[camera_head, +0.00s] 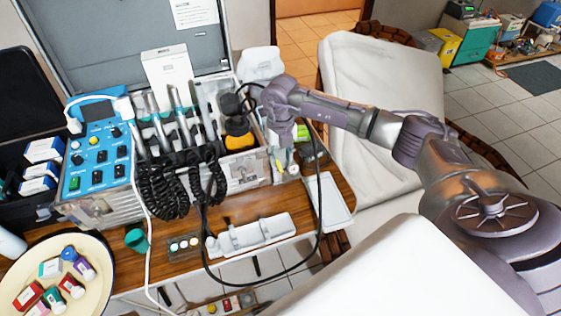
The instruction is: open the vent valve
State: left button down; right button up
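The open portable dental case stands on the wooden table. Its blue control panel (98,146) with knobs and switches is at the left, and dental handpieces (178,112) stand in its middle. A black round cap (230,104) and a yellow-and-black round part (238,141) are at its right end. I cannot tell for sure which part is the vent valve. My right arm reaches in from the right, and my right gripper (246,94) is close beside the black cap. Its fingers are small and dark, so contact and opening cannot be told. My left gripper is not in view.
Coiled black cords (165,185) hang in front of the case, and a black hose (319,205) loops past the table edge. A white dental chair (362,85) stands right.

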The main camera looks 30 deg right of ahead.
aim_at(280, 168)
jog(key=shift+f, duration=1.95)
grip_shut()
